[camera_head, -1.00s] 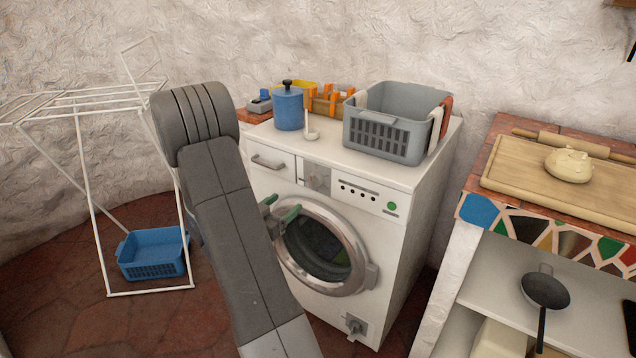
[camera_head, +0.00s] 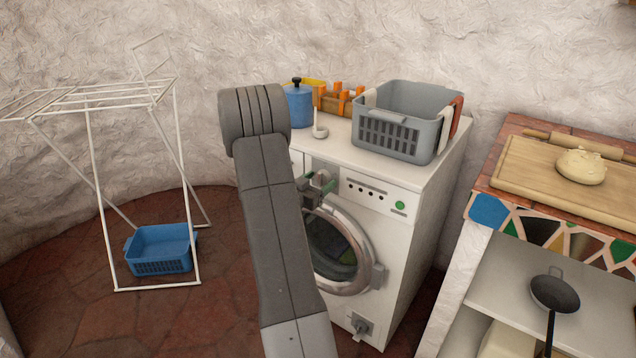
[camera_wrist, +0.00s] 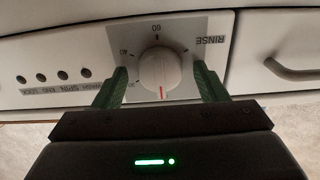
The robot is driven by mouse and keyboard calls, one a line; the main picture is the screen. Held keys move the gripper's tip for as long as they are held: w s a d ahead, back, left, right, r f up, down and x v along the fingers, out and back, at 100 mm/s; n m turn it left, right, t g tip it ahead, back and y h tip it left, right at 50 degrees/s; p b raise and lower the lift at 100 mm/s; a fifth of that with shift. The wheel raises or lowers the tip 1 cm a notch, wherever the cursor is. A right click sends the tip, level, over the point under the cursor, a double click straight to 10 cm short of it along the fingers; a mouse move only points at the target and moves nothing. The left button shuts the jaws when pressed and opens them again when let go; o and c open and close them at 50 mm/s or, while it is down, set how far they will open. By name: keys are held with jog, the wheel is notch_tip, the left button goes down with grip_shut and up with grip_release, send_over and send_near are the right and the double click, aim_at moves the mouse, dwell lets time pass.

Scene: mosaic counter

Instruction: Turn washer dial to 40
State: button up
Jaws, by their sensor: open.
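The white washer (camera_head: 408,245) stands in the middle of the head view, with its round door shut. Its pale round dial (camera_wrist: 160,68) sits on a grey plate in the wrist view. The dial's red mark points down in that picture, away from the 60 at the top and the 40 at upper left. My gripper (camera_wrist: 161,79) is open, with one green finger on each side of the dial. Small gaps show between fingers and dial, and I see no clear contact. In the head view my gripper (camera_head: 319,185) is at the control panel and partly hides the dial.
A drying rack (camera_head: 105,200) and blue basket (camera_head: 160,262) are left. A tiled counter (camera_head: 487,208) is close on the right.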

jog(key=c, duration=1)
jog(key=shift+f+b, duration=0.1)
jog(key=shift+b, duration=0.25)
